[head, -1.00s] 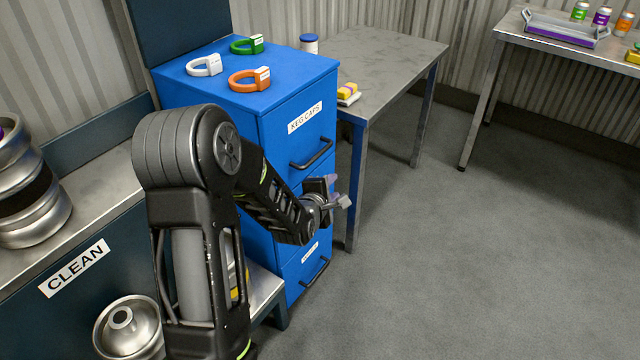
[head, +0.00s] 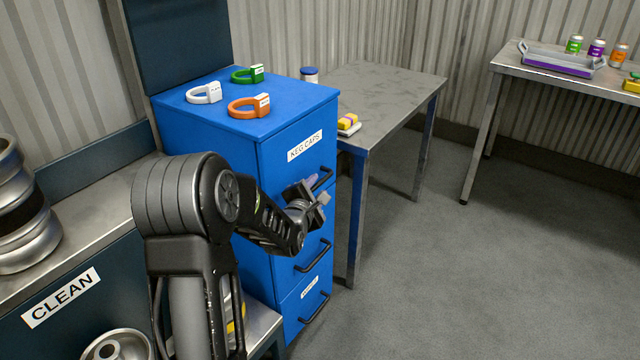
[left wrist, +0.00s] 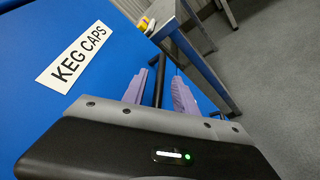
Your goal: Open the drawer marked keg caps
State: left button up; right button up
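The blue cabinet's top drawer, marked KEG CAPS (head: 290,165), is shut, its front flush with the cabinet. Its dark bar handle (head: 326,175) is partly hidden by my left gripper (head: 315,190). In the left wrist view, the KEG CAPS label (left wrist: 75,57) is at the upper left. There my left gripper (left wrist: 160,88) has its two purple fingers apart, with the dark handle bar (left wrist: 160,80) showing between them and gaps beside it. I cannot tell whether either finger touches the bar. My right gripper is not in view.
White, green and orange rings (head: 249,106) lie on the cabinet top (head: 290,95). Two lower drawers with handles (head: 313,257) are shut. A grey table (head: 390,90) stands close at the cabinet's right. The floor (head: 450,270) in front is clear.

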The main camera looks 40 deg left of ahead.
aim_at(318, 186)
pick_arm(q)
jog(key=x, duration=0.4)
grip_shut()
dwell(0.4)
jog(key=shift+f, duration=0.1)
dwell(0.9)
